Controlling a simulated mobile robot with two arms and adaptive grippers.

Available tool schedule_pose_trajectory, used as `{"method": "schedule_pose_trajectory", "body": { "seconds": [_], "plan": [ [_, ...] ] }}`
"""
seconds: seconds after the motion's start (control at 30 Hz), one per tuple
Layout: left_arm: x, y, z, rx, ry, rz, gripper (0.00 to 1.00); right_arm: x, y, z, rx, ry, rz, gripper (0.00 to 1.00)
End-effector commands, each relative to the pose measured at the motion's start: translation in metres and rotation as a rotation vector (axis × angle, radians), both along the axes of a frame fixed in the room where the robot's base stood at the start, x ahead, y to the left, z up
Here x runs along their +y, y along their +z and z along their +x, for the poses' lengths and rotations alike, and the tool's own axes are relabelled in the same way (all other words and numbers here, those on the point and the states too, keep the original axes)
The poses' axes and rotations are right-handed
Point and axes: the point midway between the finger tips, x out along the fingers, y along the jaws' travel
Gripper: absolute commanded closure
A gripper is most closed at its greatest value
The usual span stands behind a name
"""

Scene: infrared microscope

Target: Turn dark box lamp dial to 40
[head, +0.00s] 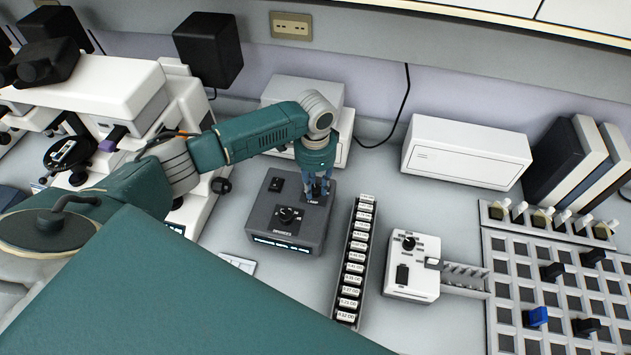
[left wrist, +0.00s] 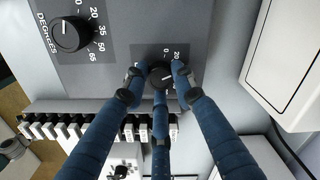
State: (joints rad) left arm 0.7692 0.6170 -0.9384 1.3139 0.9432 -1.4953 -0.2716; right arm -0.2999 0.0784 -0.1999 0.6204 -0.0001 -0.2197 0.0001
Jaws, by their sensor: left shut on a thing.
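The dark box (head: 262,222) stands on the bench in the middle of the head view. Its lamp dial (left wrist: 161,76) is a small black knob with a printed scale, partly covered by my fingers in the left wrist view. My left gripper (head: 318,188) comes down from above onto the box's back right corner. Its blue fingers (left wrist: 158,82) are closed around the lamp dial. The dial's exact setting cannot be read. A larger degrees dial (left wrist: 70,34) sits beside it; it also shows in the head view (head: 287,215). My right gripper is not in view.
A rack of labelled slides (head: 352,262) stands right of the dark box, with a white device (head: 411,268) beyond it. White boxes (head: 467,152) stand behind. The microscope (head: 110,85) is at the left. A grid tray (head: 505,290) is at the right.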

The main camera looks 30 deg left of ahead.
Motion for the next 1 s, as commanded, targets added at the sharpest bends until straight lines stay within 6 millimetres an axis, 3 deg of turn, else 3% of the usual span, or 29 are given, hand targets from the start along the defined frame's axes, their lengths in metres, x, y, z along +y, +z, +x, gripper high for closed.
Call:
{"method": "schedule_pose_trajectory", "body": {
  "seconds": [0.33,0.87,0.9,1.0],
  "plan": [
    [0.0016,-0.0001,-0.0009,0.003,-0.141,0.002,1.00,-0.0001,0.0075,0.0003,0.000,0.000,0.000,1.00],
    [0.0023,-0.0005,-0.0006,0.003,-0.165,0.004,1.00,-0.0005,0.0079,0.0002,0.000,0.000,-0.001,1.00],
    [0.0023,-0.0005,-0.0006,0.003,-0.165,0.004,0.72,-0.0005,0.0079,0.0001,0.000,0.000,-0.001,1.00],
    [0.0020,-0.0005,-0.0004,0.002,-0.165,0.003,0.55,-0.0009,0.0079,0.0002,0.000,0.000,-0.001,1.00]
  ]
}}
